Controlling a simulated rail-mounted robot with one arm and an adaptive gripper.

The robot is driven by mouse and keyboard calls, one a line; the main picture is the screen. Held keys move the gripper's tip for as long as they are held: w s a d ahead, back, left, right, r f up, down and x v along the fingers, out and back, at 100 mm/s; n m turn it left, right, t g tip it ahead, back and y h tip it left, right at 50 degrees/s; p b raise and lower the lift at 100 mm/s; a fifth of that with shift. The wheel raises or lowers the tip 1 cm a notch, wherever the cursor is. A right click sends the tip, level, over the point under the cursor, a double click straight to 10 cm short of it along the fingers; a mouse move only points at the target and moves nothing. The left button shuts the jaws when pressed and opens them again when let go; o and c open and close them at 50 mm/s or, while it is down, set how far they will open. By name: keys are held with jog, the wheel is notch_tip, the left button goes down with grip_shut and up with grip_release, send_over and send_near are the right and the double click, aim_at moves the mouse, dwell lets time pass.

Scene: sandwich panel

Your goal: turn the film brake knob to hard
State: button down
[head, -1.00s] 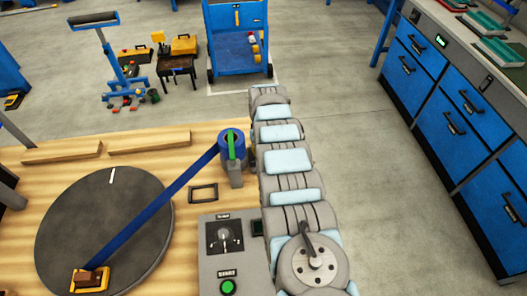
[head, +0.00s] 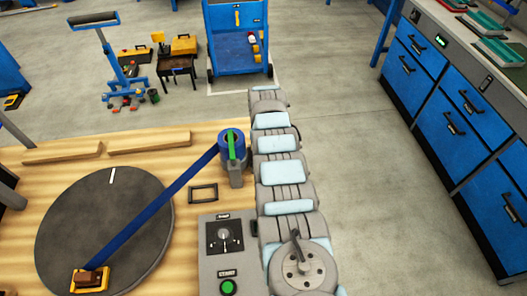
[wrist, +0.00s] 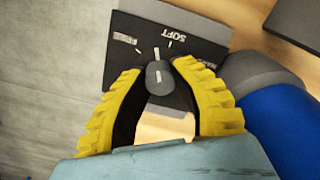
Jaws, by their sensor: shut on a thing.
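In the wrist view, the film brake knob (wrist: 158,75) is a small dark grey knob with a pale stripe on its end. It sits on a dark label plate (wrist: 128,65). The plate reads SOFT upside down beyond the knob, with another word to its left and a partly covered word to its right. My gripper (wrist: 159,85) has its two yellow ribbed fingers on either side of the knob, shut on it. The knob's exact setting is hard to read. In the head view, my gripper and the knob are hidden.
A blue film roll (head: 230,142) with a blue strip runs to a block on the dark turntable (head: 130,215). A control box (head: 205,262) with a black dial and green start button stands at front. The roll also shows beside the plate in the wrist view (wrist: 275,125).

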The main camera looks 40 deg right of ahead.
jog(key=shift+m, duration=1)
dwell(0.8)
jog(key=shift+f+m, duration=0.1)
jog(key=shift+m, duration=0.2)
jog(key=m+b, duration=0.3)
jog(key=m, duration=0.2)
jog(key=shift+f, duration=0.15)
jog(key=m+b, duration=0.2)
jog(key=m, duration=0.3)
jog(key=shift+m+b, duration=1.05)
jog(key=shift+m, duration=1.15)
jog(key=c, duration=0.8)
grip_release()
jog(key=shift+r, duration=0.2)
